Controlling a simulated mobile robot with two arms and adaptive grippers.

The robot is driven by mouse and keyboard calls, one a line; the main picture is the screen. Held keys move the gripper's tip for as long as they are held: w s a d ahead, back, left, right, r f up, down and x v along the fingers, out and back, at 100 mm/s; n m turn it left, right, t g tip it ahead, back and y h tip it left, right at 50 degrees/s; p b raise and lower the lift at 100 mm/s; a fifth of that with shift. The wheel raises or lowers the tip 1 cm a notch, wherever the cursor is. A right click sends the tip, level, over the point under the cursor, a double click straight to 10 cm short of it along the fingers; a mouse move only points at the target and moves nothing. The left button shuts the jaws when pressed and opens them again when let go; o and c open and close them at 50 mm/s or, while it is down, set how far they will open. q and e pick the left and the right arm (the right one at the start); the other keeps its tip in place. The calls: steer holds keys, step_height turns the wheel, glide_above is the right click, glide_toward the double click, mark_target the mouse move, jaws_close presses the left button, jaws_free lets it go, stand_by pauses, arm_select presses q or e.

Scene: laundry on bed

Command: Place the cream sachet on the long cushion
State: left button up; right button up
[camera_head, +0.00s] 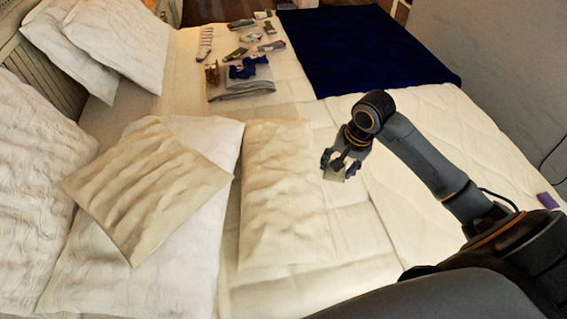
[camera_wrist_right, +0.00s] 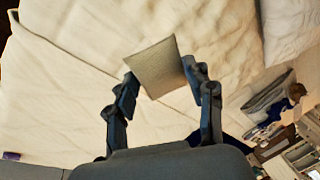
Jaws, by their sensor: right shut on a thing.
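The cream sachet (camera_wrist_right: 158,66) is a small, flat, pale square. It sits between the two fingers of my right gripper (camera_wrist_right: 160,77), which is shut on it. In the head view my right gripper (camera_head: 343,164) hangs above the bed, to the right of the long cushion (camera_head: 283,195), and a corner of the sachet shows below the fingers. The long cushion is cream, wrinkled and lies flat, its long side running away from me. The sachet is apart from it. My left gripper is not in view.
A tilted beige cushion (camera_head: 147,188) lies on white pillows left of the long cushion. Folded clothes (camera_head: 243,88) and several small items lie farther back. A dark blue blanket (camera_head: 362,50) covers the far right. A purple item (camera_head: 547,201) lies at the right edge.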

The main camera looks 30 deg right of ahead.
steer(key=w+a+f+p, duration=0.1)
steer(key=w+a+f, duration=0.3)
steer(key=w, duration=0.1)
steer(key=w+a+f+p, duration=0.1)
steer(key=w+a+f, duration=0.4)
steer(key=shift+f, duration=0.3)
steer(key=shift+s+p+x, duration=0.15)
steer(key=shift+p+x, duration=0.05)
steer(key=shift+x, duration=0.55)
steer(key=shift+s+p+x, duration=0.15)
steer(key=shift+x, duration=0.6)
steer(key=shift+d+f, duration=0.15)
steer(key=shift+f, duration=0.05)
steer(key=shift+f, duration=0.15)
steer(key=o, duration=1.2)
